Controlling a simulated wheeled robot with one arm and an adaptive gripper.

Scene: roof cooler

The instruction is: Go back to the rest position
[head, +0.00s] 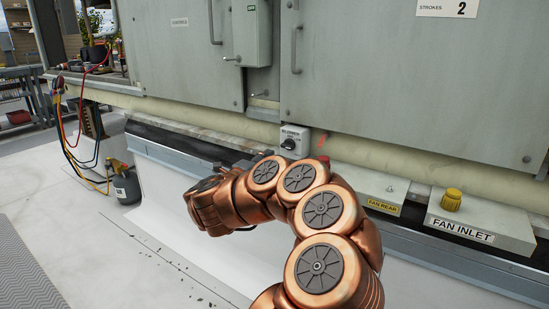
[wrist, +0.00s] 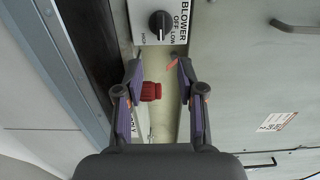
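My gripper (wrist: 159,72) is open in the wrist view, its two fingers apart with nothing held between them. A red ribbed knob (wrist: 151,91) shows between the fingers, beyond them; I cannot tell how far. Past the fingertips is the blower switch (wrist: 160,24), a black dial on a white plate. In the head view my copper arm bends across the lower middle, in front of the ledge, and my gripper's fingers cannot be made out there. The blower switch (head: 290,143) shows just above the arm.
A box labelled FAN INLET (head: 484,221) with a yellow knob (head: 451,199) stands right of my arm, beside the FAN REAR box (head: 380,190). Grey cabinet doors (head: 400,90) rise behind. A dark canister (head: 127,187) with hoses stands left.

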